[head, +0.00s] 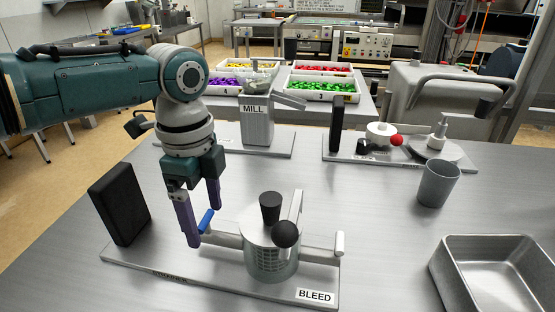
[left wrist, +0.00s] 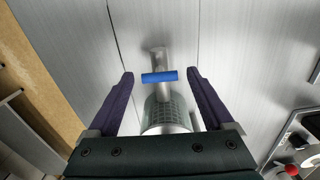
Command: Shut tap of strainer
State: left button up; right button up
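The strainer (head: 270,250) is a grey perforated can on a flat base plate, with a black knob and a black ball on its top. Its tap has a blue handle (head: 206,221) at the end of a pipe on the left side. My left gripper (head: 204,220) points down at this handle with its purple fingers apart. In the left wrist view, the blue handle (left wrist: 160,76) lies crosswise between the fingers, with a gap on both sides. A second, pale handle (head: 340,243) stands on the right pipe near the BLEED label (head: 316,297). My right gripper is not in view.
A black block (head: 119,203) stands on the plate's left end. The mill (head: 257,122) is behind, and another fixture with a red ball (head: 397,140) is at the back right. A grey cup (head: 438,184) and a metal tray (head: 443,278) stand right. The table between is clear.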

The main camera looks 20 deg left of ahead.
aim_at(204, 219)
pick_arm(q)
notch_tip(204, 219, up, 10)
jog(key=p, duration=0.1)
dwell(0.5)
dwell(0.4)
